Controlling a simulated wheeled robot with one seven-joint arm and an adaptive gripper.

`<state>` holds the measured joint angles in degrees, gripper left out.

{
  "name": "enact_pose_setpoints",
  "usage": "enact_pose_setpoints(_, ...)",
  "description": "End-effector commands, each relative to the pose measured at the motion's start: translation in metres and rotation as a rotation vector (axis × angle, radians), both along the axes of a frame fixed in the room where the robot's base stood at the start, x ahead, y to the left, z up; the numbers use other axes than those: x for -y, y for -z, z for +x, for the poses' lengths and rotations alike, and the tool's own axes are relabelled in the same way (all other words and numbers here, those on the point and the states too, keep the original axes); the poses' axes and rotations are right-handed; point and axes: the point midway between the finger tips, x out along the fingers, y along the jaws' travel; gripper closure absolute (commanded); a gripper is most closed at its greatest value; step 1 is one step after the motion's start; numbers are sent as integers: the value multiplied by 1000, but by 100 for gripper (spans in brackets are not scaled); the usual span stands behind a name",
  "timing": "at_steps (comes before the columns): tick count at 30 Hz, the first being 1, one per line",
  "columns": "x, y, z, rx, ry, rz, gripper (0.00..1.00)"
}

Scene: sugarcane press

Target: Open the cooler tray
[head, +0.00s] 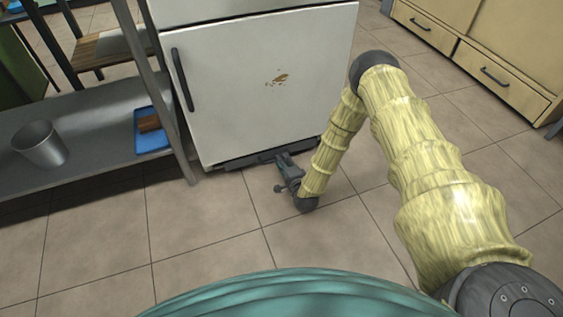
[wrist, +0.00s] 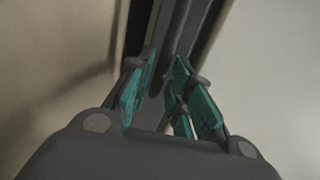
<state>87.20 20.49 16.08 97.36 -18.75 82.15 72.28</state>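The cooler is a white cabinet (head: 255,80) with a dark upright handle and a worn brown patch on its door. The cooler tray (head: 240,161) is a dark low strip along the cabinet's bottom edge, close to the floor. My gripper (head: 281,158) is low in front of it and reaches the strip. In the wrist view, the teal-padded fingers (wrist: 163,88) are a little apart on either side of a dark grey bar (wrist: 172,40). The bar seems to be part of the tray. I cannot tell whether the pads press on it.
A grey metal shelf (head: 85,118) stands left of the cooler, holding a metal bucket (head: 40,146) and a blue tray (head: 152,139). Yellow drawers (head: 475,60) stand at the upper right. The tiled floor (head: 200,230) in front of the cooler is clear.

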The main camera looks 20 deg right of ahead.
Motion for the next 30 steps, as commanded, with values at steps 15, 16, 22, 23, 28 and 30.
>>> enact_pose_setpoints(15, 0, 4, 22, 0, 0, -1, 79)
enact_pose_setpoints(16, 0, 4, 22, 0, 0, -1, 79)
enact_pose_setpoints(22, -1, 4, 21, 0, 0, -1, 100)
enact_pose_setpoints(23, -1, 4, 21, 0, 0, -1, 100)
enact_pose_setpoints(28, -1, 4, 21, 0, -1, -1, 100)
enact_pose_setpoints(30, -4, 4, 20, -1, -4, 0, 100)
